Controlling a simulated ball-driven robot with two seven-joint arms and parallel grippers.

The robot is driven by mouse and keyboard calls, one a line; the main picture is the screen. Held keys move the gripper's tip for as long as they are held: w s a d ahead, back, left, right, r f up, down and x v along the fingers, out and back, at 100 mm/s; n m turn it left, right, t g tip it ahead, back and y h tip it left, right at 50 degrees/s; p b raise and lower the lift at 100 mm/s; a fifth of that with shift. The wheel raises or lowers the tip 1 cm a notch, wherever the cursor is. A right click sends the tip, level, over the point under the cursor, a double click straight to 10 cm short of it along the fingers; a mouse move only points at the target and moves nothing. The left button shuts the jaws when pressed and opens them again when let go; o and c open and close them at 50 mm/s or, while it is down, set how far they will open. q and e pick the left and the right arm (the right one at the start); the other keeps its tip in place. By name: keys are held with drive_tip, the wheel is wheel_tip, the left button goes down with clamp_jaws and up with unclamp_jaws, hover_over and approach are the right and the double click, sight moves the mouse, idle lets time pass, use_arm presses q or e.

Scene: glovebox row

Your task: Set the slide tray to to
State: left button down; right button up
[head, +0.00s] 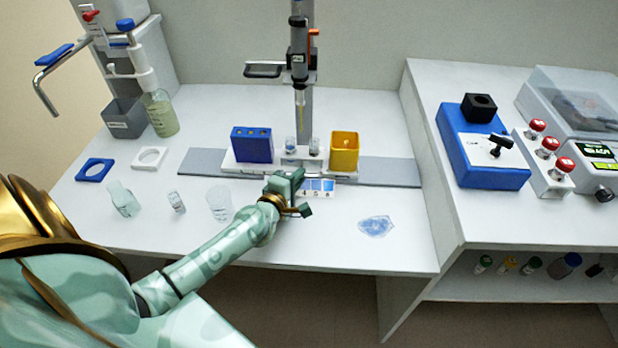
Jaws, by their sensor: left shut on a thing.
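The slide tray (239,164) is a white carriage on a long grey rail (390,172) near the middle of the table. It bears a blue block (252,146) at its left, two small vials (290,146) in the middle and a yellow open box (344,152) at its right. A panel with blue-marked labels (317,185) shows at its front. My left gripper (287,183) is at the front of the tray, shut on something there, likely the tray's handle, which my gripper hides. My right gripper is out of view.
A dispensing column (299,60) stands behind the tray, its tip above the vials. Glassware (220,203) stands at the front left, and a blue spill-like patch (376,226) lies at the front right. A raised bench (520,222) with a blue device (484,160) bounds the right.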

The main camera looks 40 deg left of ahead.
use_arm(q)
drive_tip(key=s+a, duration=0.2)
drive_tip(key=a, duration=0.1)
drive_tip(key=c, duration=1.8)
unclamp_jaws()
drive_tip(key=shift+o, duration=0.2)
